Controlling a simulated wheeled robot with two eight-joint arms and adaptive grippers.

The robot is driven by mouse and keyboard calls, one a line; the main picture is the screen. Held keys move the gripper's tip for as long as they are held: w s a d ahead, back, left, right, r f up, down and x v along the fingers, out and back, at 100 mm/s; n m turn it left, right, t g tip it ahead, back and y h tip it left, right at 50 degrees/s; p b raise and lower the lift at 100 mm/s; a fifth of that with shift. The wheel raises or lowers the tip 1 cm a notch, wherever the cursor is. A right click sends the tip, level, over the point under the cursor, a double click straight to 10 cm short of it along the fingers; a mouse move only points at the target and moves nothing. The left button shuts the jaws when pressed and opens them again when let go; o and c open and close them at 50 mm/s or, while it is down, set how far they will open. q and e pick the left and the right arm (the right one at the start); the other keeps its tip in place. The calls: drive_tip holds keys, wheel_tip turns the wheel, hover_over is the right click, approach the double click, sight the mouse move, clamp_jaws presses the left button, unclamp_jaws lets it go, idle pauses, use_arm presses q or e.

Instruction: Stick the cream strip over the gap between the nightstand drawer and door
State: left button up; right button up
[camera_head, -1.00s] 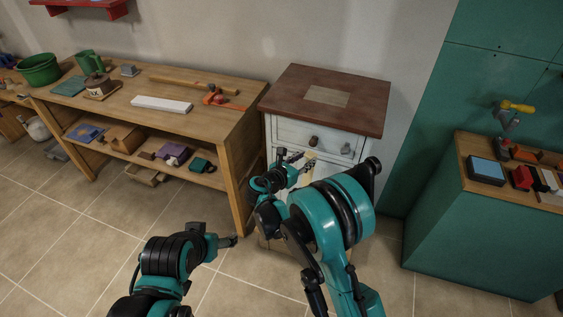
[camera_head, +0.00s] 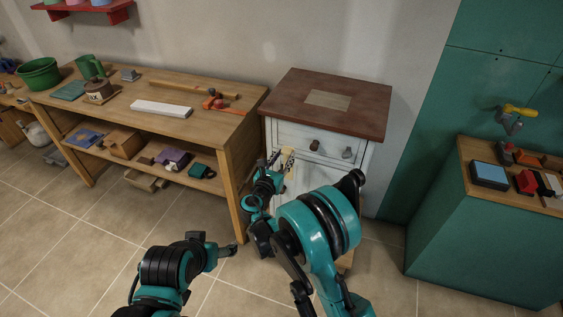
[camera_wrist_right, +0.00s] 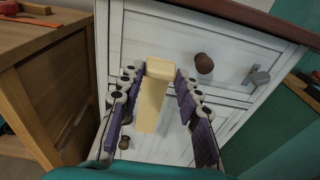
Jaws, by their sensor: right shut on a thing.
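The white nightstand (camera_head: 372,160) has a brown top, a drawer (camera_head: 331,146) and a door (camera_wrist_right: 190,133) below it. My right gripper (camera_head: 275,160) is at the nightstand's left front, shut on the cream strip (camera_head: 288,158). In the right wrist view the strip (camera_wrist_right: 152,100) stands between the purple-padded fingers, long side running down, in front of the drawer-door line. I cannot tell whether it touches the nightstand. Part of the door is hidden behind my right arm in the head view. My left gripper (camera_head: 226,250) is low over the floor, apart from everything; its jaws are unclear.
A brown knob (camera_head: 314,145) and a grey latch (camera_head: 347,153) stick out from the nightstand front. A wooden workbench (camera_head: 228,150) stands close on the left. A green cabinet (camera_head: 480,240) stands on the right. Tiled floor is free in front.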

drive_tip(key=shift+r+b+x, duration=0.15)
drive_tip(key=shift+b+x, duration=0.05)
drive_tip(key=shift+x, duration=1.4)
drive_tip(key=shift+r+b+x, duration=0.15)
drive_tip(key=shift+x, duration=1.45)
drive_tip(key=shift+w+d, duration=0.1)
drive_tip(key=shift+w, duration=0.05)
drive_tip(key=o, duration=1)
approach(289, 148)
drive_tip(key=shift+f, duration=0.15)
